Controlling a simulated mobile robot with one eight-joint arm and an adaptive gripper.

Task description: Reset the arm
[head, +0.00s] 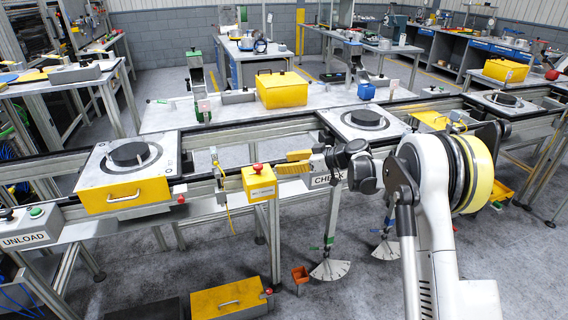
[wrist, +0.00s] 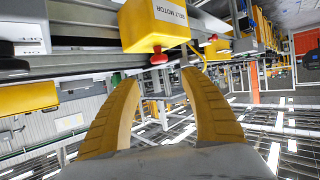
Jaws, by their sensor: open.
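My gripper (head: 286,162) has yellow fingers and is at the end of my white and grey arm, in front of the conveyor, pointing left in the head view. In the wrist view my gripper (wrist: 160,82) shows two curved yellow fingers spread apart with nothing between them. A yellow belt motor box (head: 260,183) with a red button on top is just left of the fingertips in the head view. The same belt motor box (wrist: 155,24) appears beyond the fingertips in the wrist view, and the gap between them is hard to judge.
A pallet (head: 107,172) with a black disc sits on the conveyor at left, and another pallet (head: 387,119) is behind my arm. A yellow case (head: 283,90) stands on the table behind.

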